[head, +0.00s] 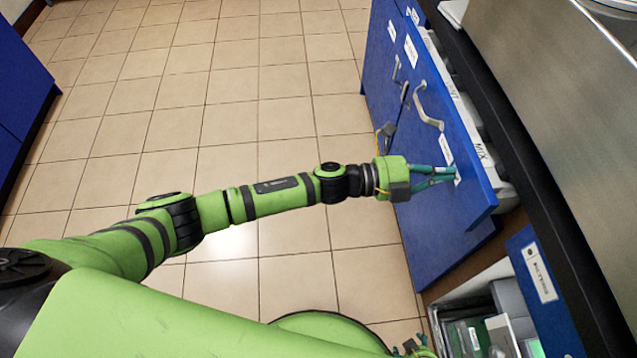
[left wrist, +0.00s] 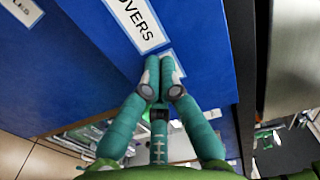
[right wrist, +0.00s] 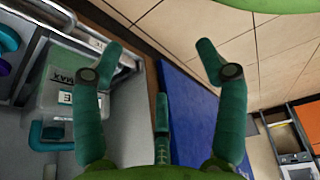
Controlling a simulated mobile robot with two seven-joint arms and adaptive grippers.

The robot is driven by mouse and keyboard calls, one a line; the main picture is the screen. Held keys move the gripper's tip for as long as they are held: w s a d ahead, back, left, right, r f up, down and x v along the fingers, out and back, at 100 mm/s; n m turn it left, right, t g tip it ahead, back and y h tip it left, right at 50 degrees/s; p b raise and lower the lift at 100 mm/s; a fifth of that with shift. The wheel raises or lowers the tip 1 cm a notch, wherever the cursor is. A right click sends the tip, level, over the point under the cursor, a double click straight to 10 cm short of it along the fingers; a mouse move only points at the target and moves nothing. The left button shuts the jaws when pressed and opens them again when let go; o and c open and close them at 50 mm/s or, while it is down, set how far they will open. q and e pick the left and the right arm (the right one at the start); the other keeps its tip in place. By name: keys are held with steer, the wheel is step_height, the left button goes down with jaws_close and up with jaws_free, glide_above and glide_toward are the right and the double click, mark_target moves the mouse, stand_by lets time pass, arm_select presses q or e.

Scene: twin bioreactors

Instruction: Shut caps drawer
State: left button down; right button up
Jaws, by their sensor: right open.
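No readable label marks a caps drawer. My left gripper (head: 455,175) is shut and seems empty, its fingertips at the blue front (head: 455,205). In the left wrist view my left fingertips (left wrist: 163,90) are together against or very near this blue front, below a label (left wrist: 140,22) ending in "OVERS". Below it, an open drawer (head: 437,322) holds grey and green boxes. My right gripper (right wrist: 160,65) is open and empty; in the right wrist view boxes are to its left and a blue panel (right wrist: 195,115) lies between and beyond its fingers.
A handle (head: 428,105) sticks out from the blue front. White items, one marked "MIX", show behind that front. A dark worktop edge runs along the right. Another blue panel (head: 540,290) with a small label is at lower right. The tiled floor at left is clear.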

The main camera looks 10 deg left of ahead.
arm_select(q)
steer(key=b+x, duration=0.2)
steer(key=x, duration=0.3)
steer(key=shift+w+d+f, duration=0.1)
steer(key=shift+d, duration=0.25)
steer(key=shift+w+d, duration=0.15)
steer(key=shift+d, duration=0.2)
steer(key=shift+w+d, duration=0.1)
steer(key=shift+d, duration=0.25)
arm_select(e)
steer(key=shift+t, duration=0.5)
steer(key=w, duration=0.1)
steer(key=w+a, duration=0.1)
steer(key=w, duration=0.1)
steer(key=w+a, duration=0.1)
steer(key=w, duration=0.1)
steer(key=shift+w, duration=0.25)
arm_select(q)
steer(key=shift+r, duration=0.25)
arm_select(e)
steer(key=shift+d, duration=0.1)
